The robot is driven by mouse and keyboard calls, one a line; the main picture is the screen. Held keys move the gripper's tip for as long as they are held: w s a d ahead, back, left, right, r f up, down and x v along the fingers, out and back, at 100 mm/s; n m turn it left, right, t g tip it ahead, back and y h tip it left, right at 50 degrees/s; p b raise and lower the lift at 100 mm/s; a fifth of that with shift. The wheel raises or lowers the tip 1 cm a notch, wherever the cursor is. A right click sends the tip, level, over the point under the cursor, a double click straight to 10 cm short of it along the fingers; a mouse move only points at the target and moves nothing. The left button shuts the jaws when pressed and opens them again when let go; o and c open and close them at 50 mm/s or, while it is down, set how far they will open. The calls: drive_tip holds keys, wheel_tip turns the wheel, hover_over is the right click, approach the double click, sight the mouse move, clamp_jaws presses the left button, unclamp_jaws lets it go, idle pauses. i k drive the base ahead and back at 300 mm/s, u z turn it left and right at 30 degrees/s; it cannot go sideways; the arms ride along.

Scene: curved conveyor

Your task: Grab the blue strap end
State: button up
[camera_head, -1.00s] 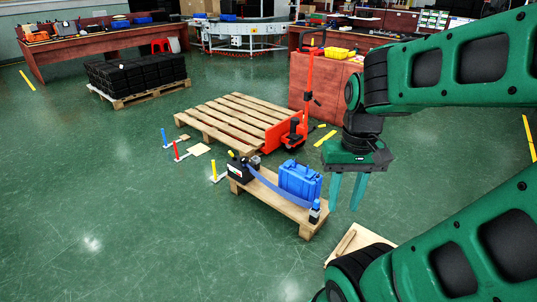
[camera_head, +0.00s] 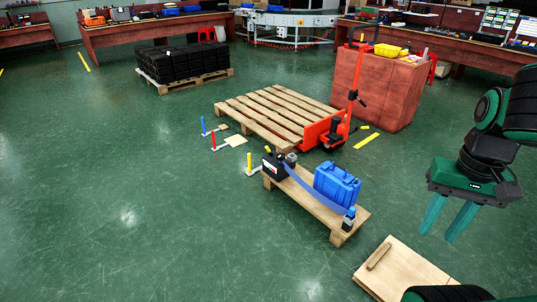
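A blue strap (camera_head: 312,191) runs from a black device (camera_head: 274,166) at the left end of a small wooden pallet stand (camera_head: 322,213) to a small black and blue piece (camera_head: 349,219) at its right end. The strap passes in front of a blue case (camera_head: 337,184) on the stand. The strap's end appears to be at the small piece, but is too small to tell clearly. My gripper (camera_head: 447,221) hangs to the right of the stand, well apart from the strap. Its two teal fingers are spread, with nothing between them.
A wooden pallet (camera_head: 268,112) with an orange pallet jack (camera_head: 325,132) stands behind. A red-brown cabinet (camera_head: 372,92) is at the back right. A wooden board (camera_head: 405,272) lies at the lower right. Small coloured posts (camera_head: 250,163) stand left of the stand. The left floor is clear.

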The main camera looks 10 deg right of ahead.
sight(351, 210)
drive_tip(key=z, duration=0.05)
drive_tip(key=i, duration=1)
drive_tip(key=u, duration=0.1)
